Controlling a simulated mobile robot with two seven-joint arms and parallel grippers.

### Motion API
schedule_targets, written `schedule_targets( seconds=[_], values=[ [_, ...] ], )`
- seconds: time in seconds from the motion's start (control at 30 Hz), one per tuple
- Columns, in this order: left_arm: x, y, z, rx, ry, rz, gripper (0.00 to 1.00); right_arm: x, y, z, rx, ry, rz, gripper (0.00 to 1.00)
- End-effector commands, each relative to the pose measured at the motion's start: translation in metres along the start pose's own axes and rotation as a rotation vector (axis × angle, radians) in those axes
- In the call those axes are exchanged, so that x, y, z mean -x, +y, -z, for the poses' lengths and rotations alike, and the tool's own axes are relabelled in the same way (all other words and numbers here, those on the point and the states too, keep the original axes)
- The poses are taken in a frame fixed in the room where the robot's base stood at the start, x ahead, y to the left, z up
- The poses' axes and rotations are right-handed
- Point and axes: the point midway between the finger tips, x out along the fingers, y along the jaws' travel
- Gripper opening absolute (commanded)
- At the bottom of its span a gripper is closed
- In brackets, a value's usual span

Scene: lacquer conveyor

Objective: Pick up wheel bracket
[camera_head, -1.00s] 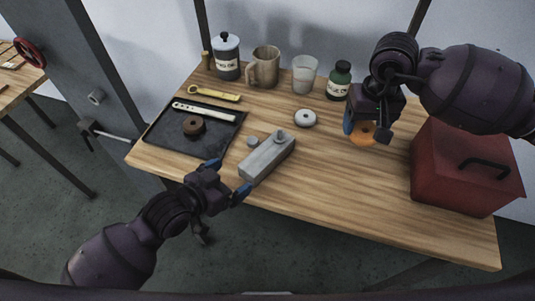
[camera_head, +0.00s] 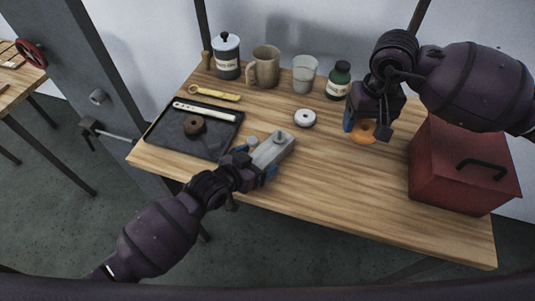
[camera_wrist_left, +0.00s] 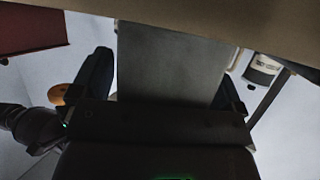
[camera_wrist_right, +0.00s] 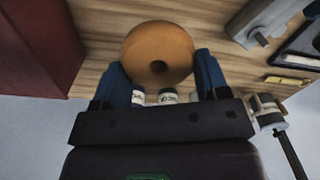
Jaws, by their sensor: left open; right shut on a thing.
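The wheel bracket, a grey block (camera_head: 275,148) with a round boss on top, lies near the front edge of the wooden table. My left gripper (camera_head: 258,163) is at its near end, open, with one finger on each side. In the left wrist view the grey block (camera_wrist_left: 170,65) fills most of the space between the fingers; a small gap shows at the left finger. My right gripper (camera_head: 366,126) is shut on an orange wheel (camera_head: 361,134), which shows between its fingers in the right wrist view (camera_wrist_right: 158,50).
A black tray (camera_head: 160,135) with a brown ring (camera_head: 195,126) lies left of the bracket. A white ring (camera_head: 304,118) lies behind it. A mug (camera_head: 265,68), glass and bottles stand at the back; a red box (camera_head: 455,165) stands right. The front middle is clear.

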Motion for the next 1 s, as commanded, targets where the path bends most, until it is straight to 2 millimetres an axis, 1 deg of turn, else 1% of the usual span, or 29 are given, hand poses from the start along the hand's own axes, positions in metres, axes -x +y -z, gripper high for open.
schedule_targets(
  seconds=[0.17, 0.3, 0.67, 0.7, 0.87, 1.0],
  values=[
    [0.0, 0.0, -0.0001, 0.0, 0.0, 0.0, 0.94, 0.0, 0.0, 0.0, 0.0, 0.0, 0.0, 0.44],
    [0.0002, -0.0001, -0.0001, 0.0, 0.0, 0.0, 0.72, 0.0, 0.0, 0.0, 0.0, 0.0, 0.0, 0.44],
    [0.0003, -0.0001, 0.0018, 0.0, 0.005, 0.0, 0.17, 0.0, 0.0, 0.0, 0.0, 0.0, 0.0, 0.44],
    [0.0003, -0.0002, 0.0018, 0.0, 0.005, 0.0, 0.15, 0.0, 0.0, 0.0, 0.0, 0.0, 0.0, 0.44],
    [0.0004, -0.0002, 0.0022, -0.001, 0.005, 0.0, 0.15, 0.0, 0.0, 0.0, 0.0, 0.0, 0.0, 0.44],
    [0.0027, -0.0004, 0.0086, -0.001, 0.007, 0.0, 0.15, -0.0005, 0.0, 0.0, 0.0, 0.001, 0.0, 0.44]
  ],
)
